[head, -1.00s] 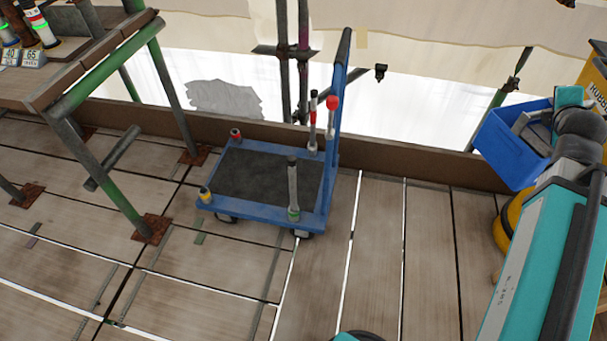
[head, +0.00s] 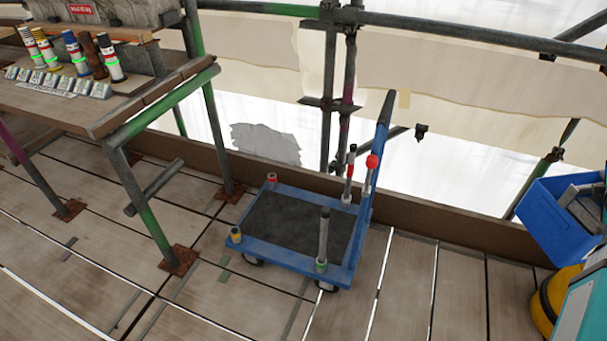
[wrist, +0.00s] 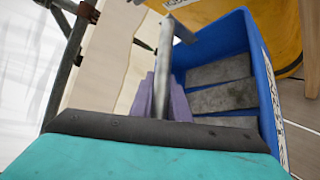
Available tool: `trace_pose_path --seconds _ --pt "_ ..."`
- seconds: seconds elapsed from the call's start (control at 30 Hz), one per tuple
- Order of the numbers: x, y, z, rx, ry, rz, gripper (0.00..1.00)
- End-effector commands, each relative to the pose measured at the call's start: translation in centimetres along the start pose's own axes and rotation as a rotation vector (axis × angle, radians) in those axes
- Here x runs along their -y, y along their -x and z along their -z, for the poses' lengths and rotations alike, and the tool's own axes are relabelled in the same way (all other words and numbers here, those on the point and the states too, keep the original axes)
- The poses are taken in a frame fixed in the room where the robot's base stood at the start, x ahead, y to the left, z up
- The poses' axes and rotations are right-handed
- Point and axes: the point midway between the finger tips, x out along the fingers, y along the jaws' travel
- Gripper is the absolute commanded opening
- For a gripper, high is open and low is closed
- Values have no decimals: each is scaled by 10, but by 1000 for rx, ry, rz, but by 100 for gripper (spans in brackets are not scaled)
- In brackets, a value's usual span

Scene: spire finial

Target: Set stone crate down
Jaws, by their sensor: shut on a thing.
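The stone crate is an open blue box (head: 548,228) at the right edge of the head view, raised above the deck boards. Grey stone blocks (wrist: 222,85) lie in it. In the wrist view the blue crate wall (wrist: 264,95) is on the right. My gripper (wrist: 166,88) is shut on the crate, and the crate hangs from it. The exact grip is partly hidden by the dark edge of my wrist. The head view cuts off the crate's right side and does not show the jaws.
A blue flatbed trolley (head: 280,258) with a dark, bare deck and corner posts stands on the boards. A wooden bench (head: 100,118) with several coloured cylinders is at left. A yellow container (wrist: 285,38) is beside the crate. Deck boards right of the trolley are clear.

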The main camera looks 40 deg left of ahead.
Motion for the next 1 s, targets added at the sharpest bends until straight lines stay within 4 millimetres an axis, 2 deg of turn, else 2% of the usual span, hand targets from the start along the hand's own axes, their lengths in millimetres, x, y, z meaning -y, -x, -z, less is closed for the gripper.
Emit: trace_pose_path --seconds 0.03,1.0 --pt "-8 3 -4 2 0 -4 0" --pt "-91 43 -45 3 0 -4 0"
